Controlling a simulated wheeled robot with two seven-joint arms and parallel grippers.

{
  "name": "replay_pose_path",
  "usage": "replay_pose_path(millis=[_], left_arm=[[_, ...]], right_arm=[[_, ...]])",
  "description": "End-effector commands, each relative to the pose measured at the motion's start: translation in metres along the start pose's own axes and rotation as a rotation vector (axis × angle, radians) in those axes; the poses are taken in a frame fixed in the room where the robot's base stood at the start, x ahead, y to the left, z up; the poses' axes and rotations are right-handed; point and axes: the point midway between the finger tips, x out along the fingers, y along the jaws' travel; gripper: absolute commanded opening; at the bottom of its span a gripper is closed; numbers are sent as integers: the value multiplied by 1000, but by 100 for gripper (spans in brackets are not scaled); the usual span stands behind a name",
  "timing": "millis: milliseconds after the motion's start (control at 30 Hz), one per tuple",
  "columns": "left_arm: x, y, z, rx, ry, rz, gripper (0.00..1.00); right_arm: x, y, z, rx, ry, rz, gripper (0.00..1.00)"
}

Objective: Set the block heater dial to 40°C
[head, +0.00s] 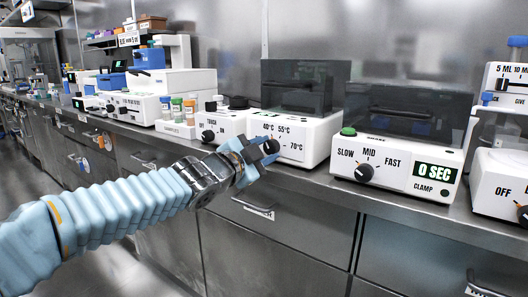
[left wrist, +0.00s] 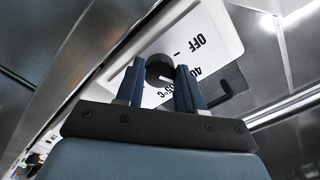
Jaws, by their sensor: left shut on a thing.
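The block heater (head: 309,138) is a white box with a dark clear lid on the bench, marked 40°C, 55°C and 70°C on its front. Its black dial (head: 271,146) is mostly behind my gripper in the head view. In the left wrist view the round dial (left wrist: 159,69) sits between my two blue fingers, with OFF, 40 and 55°C printed around it. My left gripper (head: 262,151) is shut on the dial. I cannot make out which mark the dial points at. My right gripper is not in view.
A shaker (head: 400,150) with a SLOW, MID, FAST knob and a 0 SEC display stands to the right. A white device with a black knob (head: 208,135) stands close on the left, beside a rack of tubes (head: 178,115). Steel drawers (head: 270,235) lie below the bench edge.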

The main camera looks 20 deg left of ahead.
Motion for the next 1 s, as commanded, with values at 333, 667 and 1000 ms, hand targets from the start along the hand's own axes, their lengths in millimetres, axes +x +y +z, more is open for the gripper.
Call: replay_pose_path(millis=[333,667,1000], left_arm=[[0,0,0,-1,0,1,63],[-7,-1,-1,-1,0,-1,63],[-82,-4,-3,0,1,-2,63]], right_arm=[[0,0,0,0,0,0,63],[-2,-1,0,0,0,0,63],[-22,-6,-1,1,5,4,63]])
